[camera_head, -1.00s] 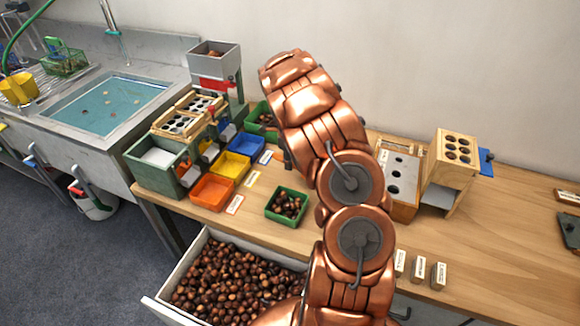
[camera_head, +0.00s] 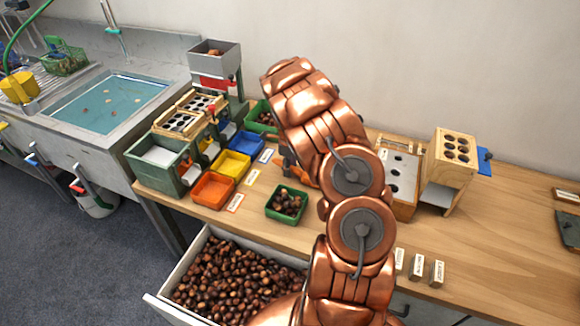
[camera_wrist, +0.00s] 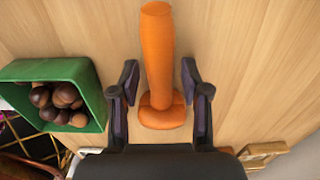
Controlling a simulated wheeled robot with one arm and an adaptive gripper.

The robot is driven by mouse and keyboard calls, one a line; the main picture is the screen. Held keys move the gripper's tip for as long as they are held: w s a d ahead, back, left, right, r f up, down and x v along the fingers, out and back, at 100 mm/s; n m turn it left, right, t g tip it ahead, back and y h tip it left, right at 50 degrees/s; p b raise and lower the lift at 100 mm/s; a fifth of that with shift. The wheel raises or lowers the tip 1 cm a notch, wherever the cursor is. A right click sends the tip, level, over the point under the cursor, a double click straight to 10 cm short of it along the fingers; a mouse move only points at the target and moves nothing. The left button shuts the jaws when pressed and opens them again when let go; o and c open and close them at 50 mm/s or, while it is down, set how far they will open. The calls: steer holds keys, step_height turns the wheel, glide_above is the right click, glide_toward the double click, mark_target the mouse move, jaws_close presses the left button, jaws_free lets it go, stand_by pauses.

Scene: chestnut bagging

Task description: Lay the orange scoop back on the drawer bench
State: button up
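The orange scoop (camera_wrist: 158,60) shows in the wrist view, its long handle pointing up the picture over the wooden bench top. My gripper (camera_wrist: 157,80) is open, with one dark finger on each side of the scoop and a gap on both sides. I cannot tell for sure whether the scoop rests fully on the wood. The drawer bench (camera_head: 490,240) fills the right of the head view, with its open drawer (camera_head: 162,309) full of chestnuts. My arm hides most of the gripper in the head view.
A green tray of chestnuts (camera_head: 286,218) stands left of my arm and close beside the gripper in the wrist view (camera_wrist: 92,100). Orange (camera_head: 213,203), yellow (camera_head: 247,178) and blue bins stand further left. A wooden block with holes (camera_head: 470,168) stands right. The right bench top is mostly clear.

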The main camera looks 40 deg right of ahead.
step_height(320, 180, up, 12)
steer(key=b, duration=0.3)
steer(key=shift+a+r, duration=0.2)
stand_by(0.4)
steer(key=s+a+r+n, duration=0.5)
steer(key=s+a+n, duration=0.1)
steer(key=a, duration=0.2)
steer(key=s+a+r+n, duration=0.6)
steer(key=a+n, duration=0.1)
steer(key=a, duration=0.2)
steer(key=s+a+n, duration=0.7)
steer(key=s+n, duration=0.1)
steer(key=s, duration=0.3)
steer(key=s+a+f+n+g, duration=0.1)
steer(key=s+a+n, duration=0.6)
steer(key=s+n, duration=0.2)
steer(key=shift+s+a+n+g, duration=0.25)
steer(key=shift+s+n+g, duration=0.05)
steer(key=shift+s, duration=0.8)
